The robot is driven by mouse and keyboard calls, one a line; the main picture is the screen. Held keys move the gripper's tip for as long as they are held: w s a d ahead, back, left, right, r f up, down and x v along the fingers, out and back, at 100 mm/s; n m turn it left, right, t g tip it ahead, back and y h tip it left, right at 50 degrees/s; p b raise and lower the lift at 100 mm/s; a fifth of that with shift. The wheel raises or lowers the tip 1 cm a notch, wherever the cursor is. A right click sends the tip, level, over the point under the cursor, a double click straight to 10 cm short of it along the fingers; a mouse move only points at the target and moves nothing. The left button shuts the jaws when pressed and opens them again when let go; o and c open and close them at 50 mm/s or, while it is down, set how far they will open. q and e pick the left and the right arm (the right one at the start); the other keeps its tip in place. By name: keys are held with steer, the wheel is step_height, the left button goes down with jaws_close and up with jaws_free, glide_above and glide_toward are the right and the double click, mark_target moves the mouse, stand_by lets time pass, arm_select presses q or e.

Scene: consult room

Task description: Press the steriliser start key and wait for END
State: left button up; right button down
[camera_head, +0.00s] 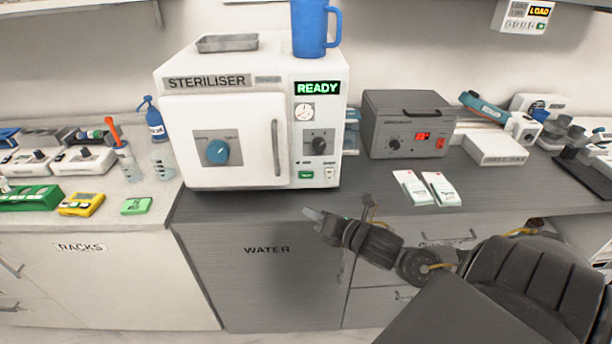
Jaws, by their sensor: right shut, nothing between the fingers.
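The white steriliser (182,120) stands on the dark counter, left of the middle. Its display (317,88) reads READY in green. My left gripper is not in view.
A blue mug (311,28) and a metal tray (227,43) sit on top of the steriliser. A grey box with a red display (408,125) stands to its right. Two white packets (428,188) lie on the counter. The counter strip before the steriliser is clear.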

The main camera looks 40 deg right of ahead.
mark_target(300, 176)
step_height(300, 176, up, 2)
steer(key=shift+w+a+r+n+y, duration=0.1)
steer(key=shift+n+y, duration=0.2)
steer(key=shift+n, duration=0.6)
steer(key=shift+w, duration=0.15)
steer(key=shift+w+d, duration=0.9)
steer(key=shift+w, duration=0.25)
steer(key=shift+w+d, duration=0.9)
steer(key=shift+w, duration=0.2)
steer(key=shift+w+d, duration=0.9)
steer(key=shift+w, duration=0.25)
steer(key=shift+w+d, duration=0.1)
steer(key=shift+w+d, duration=0.15)
steer(key=shift+w, duration=0.05)
steer(key=shift+w+d, duration=0.2)
steer(key=shift+w, duration=0.1)
steer(key=shift+s, duration=0.1)
steer(key=shift+s+a, duration=0.45)
steer(key=shift+s, duration=0.1)
